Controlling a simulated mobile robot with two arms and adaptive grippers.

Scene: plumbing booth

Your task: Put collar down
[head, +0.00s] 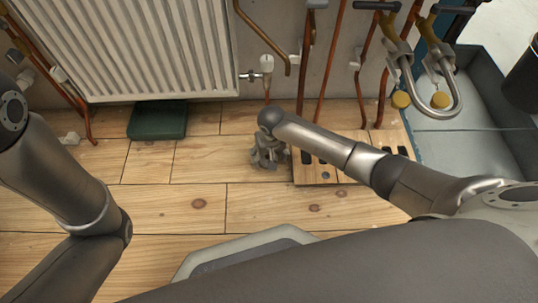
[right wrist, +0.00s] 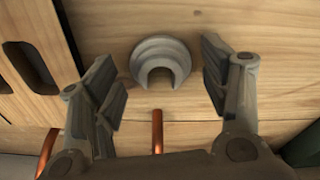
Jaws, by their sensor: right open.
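The collar (right wrist: 160,50) is a grey stepped ring with a U-shaped slot. In the right wrist view it lies on the wooden boards, its slot facing my gripper's palm. My right gripper (right wrist: 163,76) is open, with one finger on each side of the collar and a visible gap to each. In the head view my right gripper (head: 268,157) points down at the floor just left of the slotted wooden panel, and the collar cannot be made out there. My left arm comes in at the left, but its gripper is out of view.
The slotted wooden panel (head: 316,172) lies right of the gripper. Copper pipes (head: 329,62) and a white radiator (head: 150,45) stand behind. A dark green box (head: 158,119) sits under the radiator. A grey tray (head: 470,130) is at right. Floorboards (head: 150,208) in front are clear.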

